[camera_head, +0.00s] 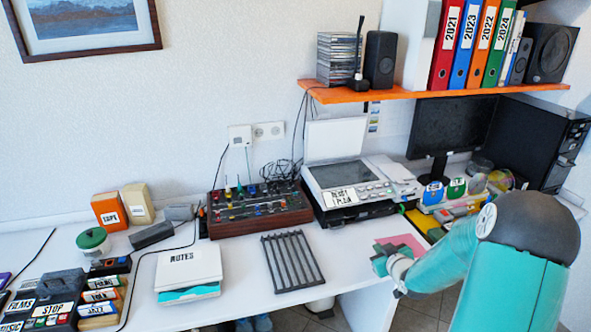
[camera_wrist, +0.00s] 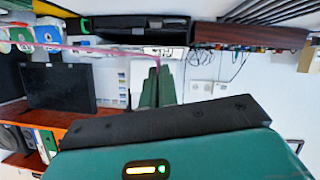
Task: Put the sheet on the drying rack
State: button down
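The pink sheet (camera_head: 402,243) is at the right part of the desk, partly hidden by my arm. In the wrist view the sheet (camera_wrist: 105,50) shows nearly edge-on as a thin pink strip that reaches my fingertips. My gripper (camera_head: 381,260) is at the sheet's near-left edge. In the wrist view its fingers (camera_wrist: 157,72) are close together and look shut on the sheet's edge. The dark slatted drying rack (camera_head: 292,262) lies empty on the desk, left of my gripper; its slats (camera_wrist: 275,10) show at the top right of the wrist view.
The scanner (camera_head: 340,175) and the mixer box (camera_head: 258,210) stand behind the rack. The white notes box (camera_head: 188,270) is left of the rack. Monitor (camera_head: 455,125) and small containers stand at the right. Bare desk lies between rack and gripper.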

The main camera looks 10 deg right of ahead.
jog(key=w+a+f, duration=0.1)
jog(key=a+f, duration=0.1)
jog(key=a, duration=1.1)
jog(key=w+a+f+y, duration=0.1)
jog(key=a+f, duration=0.1)
jog(key=a, duration=1.1)
jog(key=shift+w+a+f+n, duration=0.15)
jog(key=shift+w+f+n, duration=0.15)
jog(key=shift+w+f, duration=0.1)
jog(key=shift+a, duration=0.15)
